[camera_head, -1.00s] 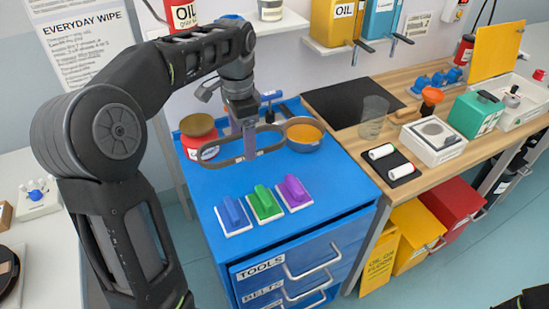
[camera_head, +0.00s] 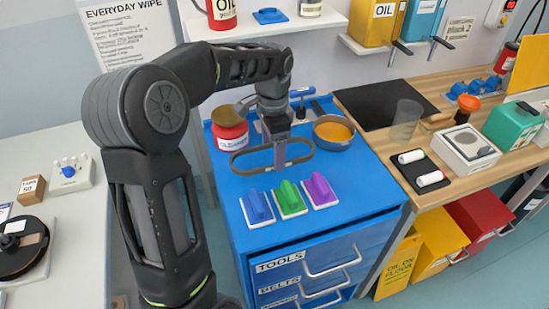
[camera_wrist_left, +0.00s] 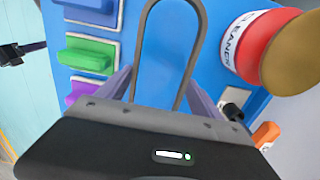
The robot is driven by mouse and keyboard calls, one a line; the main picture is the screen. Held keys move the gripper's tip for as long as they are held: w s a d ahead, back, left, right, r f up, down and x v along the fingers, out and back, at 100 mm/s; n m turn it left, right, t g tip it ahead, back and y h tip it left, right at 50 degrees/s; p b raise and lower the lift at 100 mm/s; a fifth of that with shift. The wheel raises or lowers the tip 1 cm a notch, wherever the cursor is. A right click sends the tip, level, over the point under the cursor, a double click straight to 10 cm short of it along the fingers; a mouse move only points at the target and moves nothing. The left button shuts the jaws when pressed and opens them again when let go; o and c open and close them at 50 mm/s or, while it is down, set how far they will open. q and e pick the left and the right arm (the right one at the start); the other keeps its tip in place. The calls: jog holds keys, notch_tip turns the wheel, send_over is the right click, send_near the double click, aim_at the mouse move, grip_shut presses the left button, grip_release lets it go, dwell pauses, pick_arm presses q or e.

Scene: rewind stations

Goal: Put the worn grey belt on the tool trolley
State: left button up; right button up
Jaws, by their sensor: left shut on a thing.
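The worn grey belt (camera_head: 247,173) is a thin oval loop over the top of the blue tool trolley (camera_head: 352,215). My left gripper (camera_head: 280,163) points down and is shut on the belt near its middle. I cannot tell whether the belt touches the trolley top. In the left wrist view the belt (camera_wrist_left: 141,45) stretches away between the fingers of my left gripper (camera_wrist_left: 162,90), over the blue trolley top. My right gripper is not in view.
On the trolley, a red cleaner tin (camera_head: 229,135) and a pan with orange contents (camera_head: 333,133) stand behind the belt. Blue (camera_head: 257,207), green (camera_head: 290,199) and purple (camera_head: 320,190) pads lie in front. A wooden bench (camera_head: 440,170) adjoins at right.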

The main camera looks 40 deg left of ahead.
pick_arm(q)
jog(key=shift+f, duration=1.85)
jog(key=shift+f, duration=0.2)
jog(key=o, duration=1.4)
notch_tip(320, 180, up, 12)
jog(key=shift+r, duration=0.25)
